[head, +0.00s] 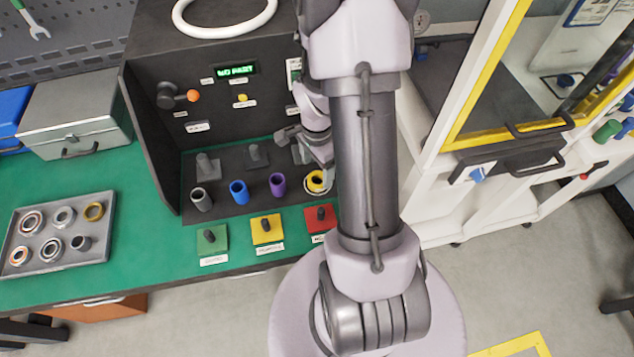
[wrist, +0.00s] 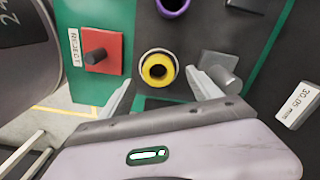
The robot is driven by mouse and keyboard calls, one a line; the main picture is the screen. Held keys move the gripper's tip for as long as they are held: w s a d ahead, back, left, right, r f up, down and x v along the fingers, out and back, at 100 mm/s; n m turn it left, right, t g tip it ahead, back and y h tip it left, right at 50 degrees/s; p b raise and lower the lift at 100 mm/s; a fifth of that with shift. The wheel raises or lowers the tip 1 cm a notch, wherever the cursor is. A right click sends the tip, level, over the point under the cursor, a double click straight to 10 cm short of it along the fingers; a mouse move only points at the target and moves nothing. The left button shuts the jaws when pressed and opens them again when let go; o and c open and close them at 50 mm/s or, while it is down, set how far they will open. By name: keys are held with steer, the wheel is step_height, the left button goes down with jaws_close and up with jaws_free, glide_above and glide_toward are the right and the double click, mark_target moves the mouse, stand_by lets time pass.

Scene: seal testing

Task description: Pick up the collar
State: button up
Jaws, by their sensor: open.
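A yellow round collar (wrist: 158,69) with a dark open centre and a pale ring around its base stands upright in the wrist view. It also shows in the head view (head: 316,182), partly hidden by my arm. My gripper (wrist: 160,78) is open, with one finger to the left of the collar and one to the right. Gaps show between the fingers and the collar, and nothing is held. How far the fingertips are above the bench cannot be told. In the head view my arm hides most of the gripper.
Purple (head: 278,185), blue (head: 239,192) and grey (head: 201,199) sleeves stand in a row left of the collar. A grey post fixture (wrist: 219,69) is close to the right finger. A red reject pad (wrist: 100,54) with a black knob is left. A parts tray (head: 60,275) lies farther left.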

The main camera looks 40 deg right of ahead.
mark_target(317, 183)
step_height(317, 183, down, 4)
steer(key=shift+s+f+b, duration=0.1)
steer(key=shift+f+b, duration=0.1)
steer(key=shift+b, duration=0.65)
steer(key=shift+r, duration=0.15)
steer(key=shift+c, duration=0.4)
steer(key=c, duration=1.5)
jaws_close()
steer(key=shift+r, duration=0.1)
